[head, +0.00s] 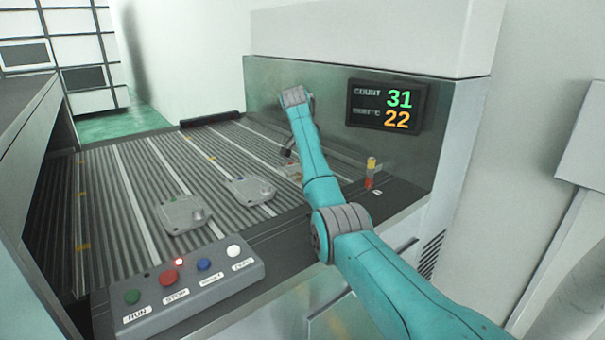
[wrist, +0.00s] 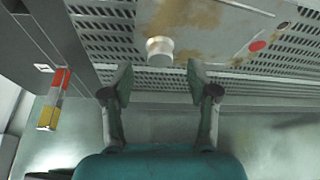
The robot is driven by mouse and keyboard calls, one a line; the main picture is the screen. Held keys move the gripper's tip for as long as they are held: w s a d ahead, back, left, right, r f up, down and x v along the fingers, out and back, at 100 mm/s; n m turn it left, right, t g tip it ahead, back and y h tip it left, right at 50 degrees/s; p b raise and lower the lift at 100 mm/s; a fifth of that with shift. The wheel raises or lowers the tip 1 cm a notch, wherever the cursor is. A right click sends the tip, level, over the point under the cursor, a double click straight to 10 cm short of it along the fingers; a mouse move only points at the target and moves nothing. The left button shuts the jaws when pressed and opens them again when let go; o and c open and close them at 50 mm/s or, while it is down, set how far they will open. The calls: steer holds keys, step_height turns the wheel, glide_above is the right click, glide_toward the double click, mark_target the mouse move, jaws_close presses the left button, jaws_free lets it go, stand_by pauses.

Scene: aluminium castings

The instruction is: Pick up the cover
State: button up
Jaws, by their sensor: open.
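In the wrist view a flat grey metal cover (wrist: 225,42) with brown stains and a red dot lies on the slotted conveyor. A short pale knob (wrist: 160,52) stands at its near edge. My gripper (wrist: 158,82) is open and empty, its two fingers apart on either side of the knob's line, with the knob just beyond the tips. In the head view my gripper (head: 289,153) is low over the far right of the conveyor. A small part of the cover (head: 292,170) shows beside my arm; the rest is hidden.
Two more grey castings lie on the conveyor (head: 120,190), one with a green mark (head: 183,214) and one with a blue mark (head: 250,190). A button box (head: 190,285) stands in front. A red and yellow signal light (head: 371,173) and a back wall with a display (head: 388,107) stand close by.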

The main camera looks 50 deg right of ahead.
steer(key=shift+x, duration=1.6)
steer(key=shift+r, duration=0.1)
jaws_close()
